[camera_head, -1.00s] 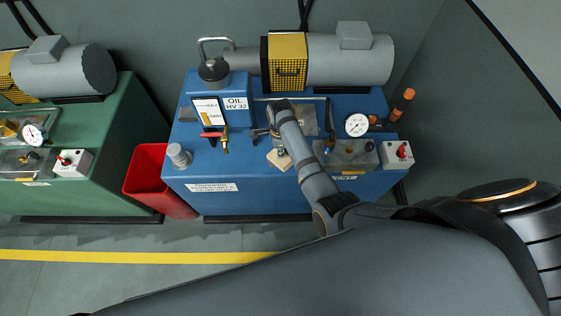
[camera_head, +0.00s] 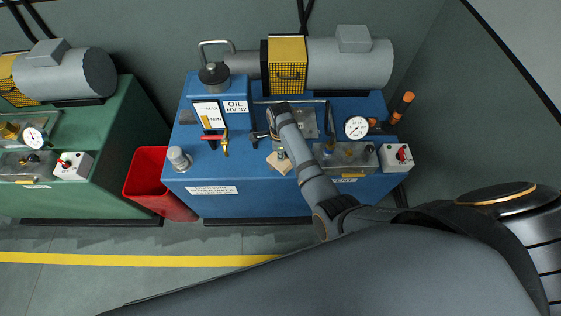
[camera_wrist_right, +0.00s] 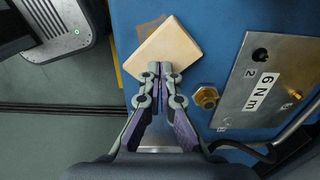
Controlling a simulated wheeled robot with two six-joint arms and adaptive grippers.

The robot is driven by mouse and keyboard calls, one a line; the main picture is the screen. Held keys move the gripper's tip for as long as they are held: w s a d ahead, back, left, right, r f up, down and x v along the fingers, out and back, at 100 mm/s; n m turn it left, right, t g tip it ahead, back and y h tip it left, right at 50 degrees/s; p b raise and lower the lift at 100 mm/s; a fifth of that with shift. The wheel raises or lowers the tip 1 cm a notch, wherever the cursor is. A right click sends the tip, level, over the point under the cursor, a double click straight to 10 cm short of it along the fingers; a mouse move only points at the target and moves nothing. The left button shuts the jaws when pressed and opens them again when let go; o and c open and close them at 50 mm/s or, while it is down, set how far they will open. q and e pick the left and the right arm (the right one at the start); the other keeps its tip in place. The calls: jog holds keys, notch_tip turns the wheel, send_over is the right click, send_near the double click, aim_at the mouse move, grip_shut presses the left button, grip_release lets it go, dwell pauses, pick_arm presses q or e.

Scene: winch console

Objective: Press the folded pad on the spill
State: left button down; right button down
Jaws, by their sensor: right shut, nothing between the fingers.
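The folded pad (camera_wrist_right: 166,52) is a flat tan square on the top of the blue console (camera_wrist_right: 205,18). In the head view the pad (camera_head: 279,163) lies near the console's front edge, partly behind my right arm. A brownish patch, likely the spill (camera_wrist_right: 146,28), shows at the pad's upper left edge in the wrist view; the pad hides the rest. My right gripper (camera_wrist_right: 160,68) is shut and empty, its fingertips over or on the pad's near part; contact cannot be told. In the head view the right gripper (camera_head: 281,152) is mostly hidden. My left gripper is not seen.
A brass fitting (camera_wrist_right: 206,97) and a metal plate marked "6 Nm" (camera_wrist_right: 262,85) stand right of the pad. A red-handled valve (camera_head: 216,138) and a grey cap (camera_head: 179,158) are to its left. A red bin (camera_head: 150,178) stands on the floor beside the console.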

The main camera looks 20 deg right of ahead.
jog(key=shift+f+b, duration=0.4)
jog(key=shift+f, duration=0.3)
dwell(1.3)
notch_tip(320, 180, up, 6)
jog(key=p, duration=0.7)
jog(key=shift+r, duration=0.1)
dwell(0.3)
